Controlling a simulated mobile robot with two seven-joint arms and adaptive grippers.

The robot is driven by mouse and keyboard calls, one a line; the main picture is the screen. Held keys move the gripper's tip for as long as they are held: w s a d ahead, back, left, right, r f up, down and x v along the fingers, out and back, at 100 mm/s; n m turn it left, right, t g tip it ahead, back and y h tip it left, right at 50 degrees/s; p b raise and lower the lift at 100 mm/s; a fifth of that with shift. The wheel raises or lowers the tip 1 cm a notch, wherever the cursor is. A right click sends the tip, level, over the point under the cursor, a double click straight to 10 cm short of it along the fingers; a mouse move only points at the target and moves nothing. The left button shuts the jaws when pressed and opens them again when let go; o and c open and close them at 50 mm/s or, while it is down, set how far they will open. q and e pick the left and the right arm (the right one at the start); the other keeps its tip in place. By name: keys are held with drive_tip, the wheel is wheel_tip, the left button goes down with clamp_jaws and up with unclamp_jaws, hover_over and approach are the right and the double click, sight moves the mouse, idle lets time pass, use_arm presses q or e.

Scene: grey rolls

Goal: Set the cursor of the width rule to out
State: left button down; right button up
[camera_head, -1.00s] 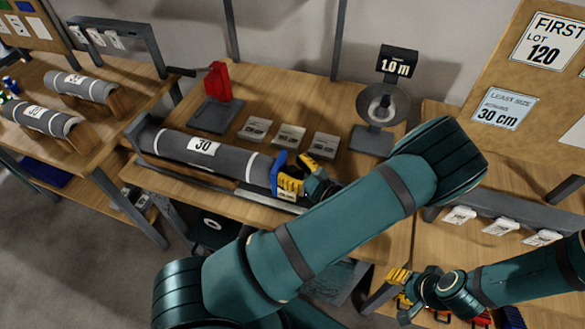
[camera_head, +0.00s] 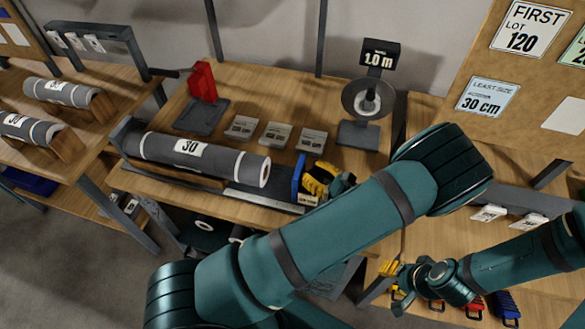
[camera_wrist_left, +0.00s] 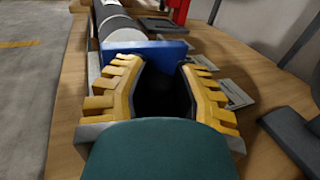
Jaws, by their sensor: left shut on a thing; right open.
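The blue cursor (camera_head: 298,177) stands upright on the grey width rule (camera_head: 258,200), near the rule's right end. A gap separates it from the right end of the grey roll (camera_head: 225,163), labelled 30. My left gripper (camera_head: 313,181) is shut on the cursor from the right. In the left wrist view the cursor (camera_wrist_left: 145,50) spans the yellow fingertips (camera_wrist_left: 155,72), with the roll beyond it. A small plate (camera_head: 307,199) lies below the cursor; its text is too small to read. My right gripper (camera_head: 391,280) is open and empty at the lower right.
Several grey label plates (camera_head: 277,134) lie behind the roll. A red block on a dark base (camera_head: 202,116) stands at the back left. A stand with a 1.0 m display (camera_head: 380,57) is behind my left gripper. Two more rolls (camera_head: 62,92) lie on the left bench.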

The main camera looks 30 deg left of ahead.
use_arm(q)
drive_tip(key=shift+w+d, duration=0.15)
drive_tip(key=shift+d, duration=0.4)
drive_tip(key=c, duration=0.7)
unclamp_jaws()
drive_tip(key=shift+c, duration=0.2)
drive_tip(key=shift+d, duration=0.1)
drive_tip(key=s+d, duration=0.1)
drive_tip(key=d, duration=0.6)
drive_tip(key=shift+s+d, duration=0.1)
drive_tip(key=shift+s, duration=0.05)
